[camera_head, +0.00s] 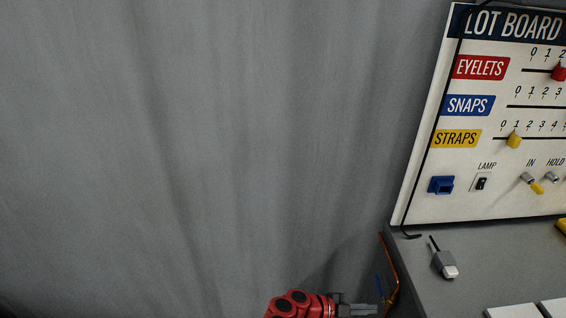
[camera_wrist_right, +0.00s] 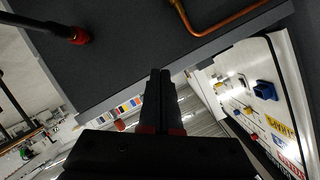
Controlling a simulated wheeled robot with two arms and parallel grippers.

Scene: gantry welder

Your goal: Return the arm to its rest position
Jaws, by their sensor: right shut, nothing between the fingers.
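My right gripper (camera_head: 365,310) shows at the bottom edge of the head view, at the end of a red arm link, and points to the right. It is beside the left end of the grey bench (camera_head: 480,275). In the right wrist view its two dark fingers (camera_wrist_right: 160,75) are together with nothing between them. My left gripper is not in view.
The white lot board (camera_head: 500,120) stands on the bench, with sliders and a blue socket (camera_head: 441,185). A grey plug (camera_head: 446,264) lies before it. An orange tube (camera_head: 390,270) runs by the bench's left edge. A grey curtain (camera_head: 200,140) hangs behind.

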